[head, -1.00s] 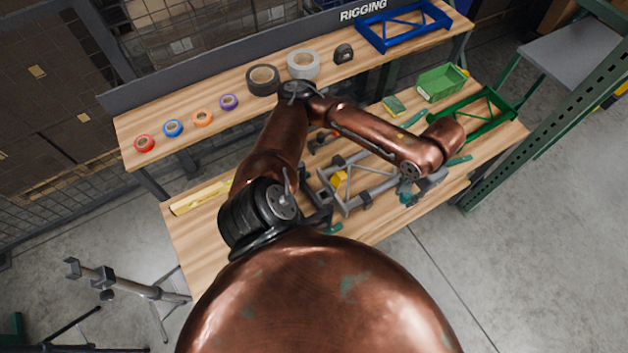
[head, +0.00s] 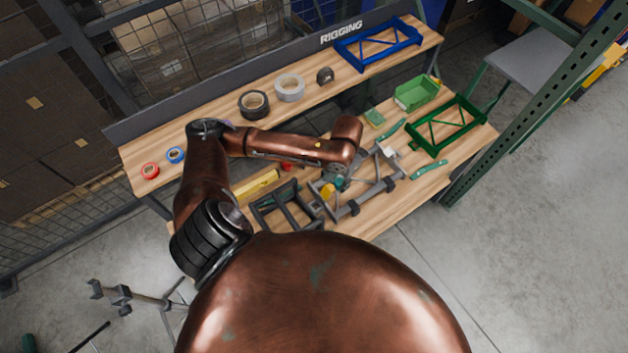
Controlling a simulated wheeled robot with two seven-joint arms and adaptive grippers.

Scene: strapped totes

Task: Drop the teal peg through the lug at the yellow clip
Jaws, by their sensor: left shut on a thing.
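The grey frame (head: 386,160) lies on the workbench, with the yellow clip (head: 327,191) on its left part. My left gripper (head: 337,179) is over the frame, just right of and above the clip in the picture. It is shut on a small teal thing, which looks like the teal peg (head: 340,183). The peg is mostly hidden by the gripper and is small, so its tilt and its gap to the lug cannot be told. The lug at the clip cannot be made out. My right gripper is out of view.
A dark frame (head: 283,208) lies left of the grey frame. A yellow bar (head: 257,184) is behind it. A green frame (head: 446,126), a green bin (head: 416,93) and teal strips (head: 430,168) lie to the right. Tape rolls (head: 254,104) and a blue frame (head: 378,45) are on the back shelf.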

